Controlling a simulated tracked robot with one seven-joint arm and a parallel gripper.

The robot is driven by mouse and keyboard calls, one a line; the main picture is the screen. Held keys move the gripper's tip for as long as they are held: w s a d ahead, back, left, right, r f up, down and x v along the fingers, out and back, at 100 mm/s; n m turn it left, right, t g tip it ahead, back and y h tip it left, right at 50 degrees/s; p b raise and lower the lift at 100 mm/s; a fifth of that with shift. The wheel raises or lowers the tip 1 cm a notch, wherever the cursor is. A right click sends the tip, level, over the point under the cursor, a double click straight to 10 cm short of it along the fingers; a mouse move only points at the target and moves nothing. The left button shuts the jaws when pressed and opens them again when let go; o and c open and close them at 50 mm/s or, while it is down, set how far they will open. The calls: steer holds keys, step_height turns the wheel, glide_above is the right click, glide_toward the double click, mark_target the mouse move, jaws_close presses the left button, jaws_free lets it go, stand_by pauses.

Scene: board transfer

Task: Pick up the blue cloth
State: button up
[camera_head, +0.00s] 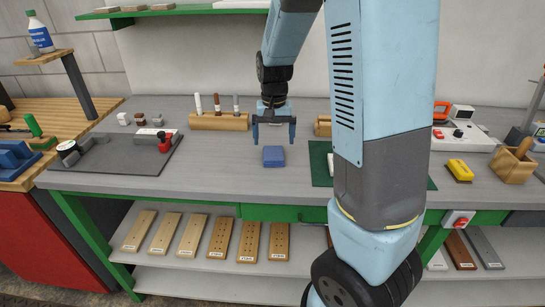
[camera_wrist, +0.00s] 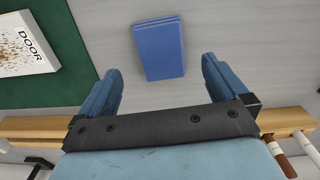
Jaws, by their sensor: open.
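The blue cloth (camera_head: 274,156) is a small folded, flat rectangle lying on the grey bench top (camera_head: 225,170), near its front edge. It also shows in the wrist view (camera_wrist: 158,48), beyond and between the two fingers. My gripper (camera_head: 274,145) hangs above the bench just behind the cloth, fingers pointing down. In the wrist view my gripper (camera_wrist: 165,75) is open, with nothing between its blue fingers. The cloth is apart from both fingers, and its whole top face is visible in the wrist view.
A wooden block holding markers (camera_head: 219,121) stands behind left of the cloth. A green mat (camera_head: 320,164) with a white DOOR box (camera_wrist: 25,40) lies to the right. A dark mat with a red-handled tool (camera_head: 166,141) lies left. Bare bench surrounds the cloth.

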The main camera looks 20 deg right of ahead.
mark_target(273, 153)
steer(key=shift+w+a+f, duration=0.1)
steer(key=shift+w+f, duration=0.05)
steer(key=shift+f, duration=2.55)
steer(key=shift+c, duration=0.2)
steer(key=c, duration=1.1)
